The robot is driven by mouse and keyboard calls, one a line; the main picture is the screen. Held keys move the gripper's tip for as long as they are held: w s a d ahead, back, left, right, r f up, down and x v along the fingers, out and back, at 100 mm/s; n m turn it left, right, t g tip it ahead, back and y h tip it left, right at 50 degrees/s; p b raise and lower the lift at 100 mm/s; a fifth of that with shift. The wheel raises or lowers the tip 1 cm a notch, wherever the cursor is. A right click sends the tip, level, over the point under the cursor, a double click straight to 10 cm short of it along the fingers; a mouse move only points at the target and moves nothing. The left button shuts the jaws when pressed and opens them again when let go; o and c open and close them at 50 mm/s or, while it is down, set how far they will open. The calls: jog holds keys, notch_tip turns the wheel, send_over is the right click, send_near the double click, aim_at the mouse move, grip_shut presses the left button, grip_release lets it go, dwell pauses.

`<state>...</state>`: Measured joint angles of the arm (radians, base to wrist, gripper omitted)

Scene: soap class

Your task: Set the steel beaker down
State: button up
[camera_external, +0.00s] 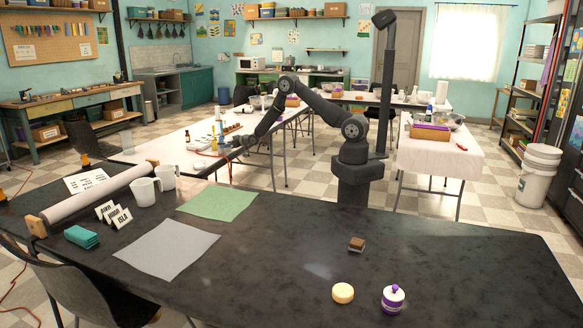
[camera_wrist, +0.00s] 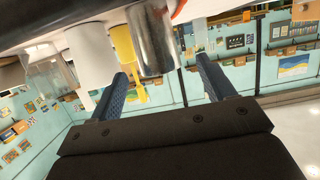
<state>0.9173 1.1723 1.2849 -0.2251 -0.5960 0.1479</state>
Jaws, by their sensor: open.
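The steel beaker (camera_wrist: 151,42) is a shiny metal cylinder in the wrist view, where the picture is turned over and the table is at the top. It is between the two blue fingers of my gripper (camera_wrist: 161,70), beyond their tips or just at them. The fingers are apart, with visible space on both sides of the beaker. In the external view my gripper (camera_external: 226,150) reaches low over the left white table (camera_external: 165,150); the beaker is too small or hidden to pick out there.
A yellow bottle (camera_wrist: 122,48) and a white cylinder (camera_wrist: 88,55) stand close beside the beaker, with a clear vessel (camera_wrist: 50,82) farther left. The dark front table holds two white mugs (camera_external: 144,191), a paper roll (camera_external: 98,193), a green sheet (camera_external: 218,203) and a grey sheet (camera_external: 166,249).

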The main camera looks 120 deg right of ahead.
jog(key=shift+r+x, duration=0.2)
jog(key=shift+x, duration=2.55)
jog(key=shift+d, duration=0.1)
jog(key=c, duration=1.1)
